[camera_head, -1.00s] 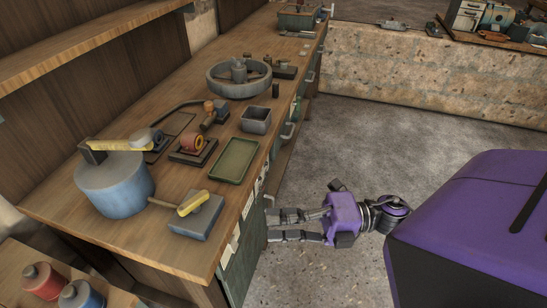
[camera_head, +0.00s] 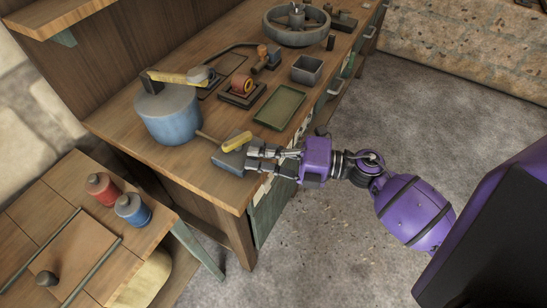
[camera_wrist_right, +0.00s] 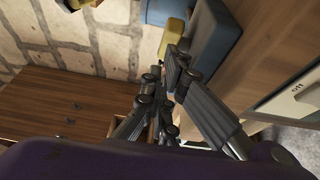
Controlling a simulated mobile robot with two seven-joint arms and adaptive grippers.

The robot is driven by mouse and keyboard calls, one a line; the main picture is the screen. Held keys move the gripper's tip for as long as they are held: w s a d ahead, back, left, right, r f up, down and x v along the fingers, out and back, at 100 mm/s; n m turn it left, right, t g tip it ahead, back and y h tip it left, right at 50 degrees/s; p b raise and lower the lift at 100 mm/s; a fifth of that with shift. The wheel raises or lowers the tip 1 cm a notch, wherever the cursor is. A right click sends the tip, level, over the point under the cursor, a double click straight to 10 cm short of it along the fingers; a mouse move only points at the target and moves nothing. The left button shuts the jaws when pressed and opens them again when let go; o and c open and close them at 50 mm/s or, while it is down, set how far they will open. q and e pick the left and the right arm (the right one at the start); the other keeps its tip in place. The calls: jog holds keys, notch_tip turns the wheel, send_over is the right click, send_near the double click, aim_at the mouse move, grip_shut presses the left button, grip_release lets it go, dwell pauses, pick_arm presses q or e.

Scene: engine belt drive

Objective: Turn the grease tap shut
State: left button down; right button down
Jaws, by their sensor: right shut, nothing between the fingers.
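Two yellow levers are in view, and I cannot tell for certain which one is the grease tap. One yellow lever (camera_head: 237,141) lies on a small blue-grey block (camera_head: 229,160) near the bench's front edge, with a thin brown rod behind it. The other yellow lever (camera_head: 172,77) lies across the top of a blue drum (camera_head: 170,118). My right gripper (camera_head: 250,158) is shut and empty beside the block; contact is unclear. In the right wrist view its fingers (camera_wrist_right: 167,78) point towards the block (camera_wrist_right: 212,45) and a yellow part (camera_wrist_right: 173,36). My left gripper is out of view.
A green tray (camera_head: 279,107), a grey open box (camera_head: 307,70) and a red roller on a base (camera_head: 242,87) stand farther along the bench. A red bottle (camera_head: 102,188) and a blue bottle (camera_head: 132,209) stand on a lower table. Floor is clear right of the bench.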

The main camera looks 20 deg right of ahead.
jog(key=shift+w+a, duration=0.1)
jog(key=shift+w, duration=0.2)
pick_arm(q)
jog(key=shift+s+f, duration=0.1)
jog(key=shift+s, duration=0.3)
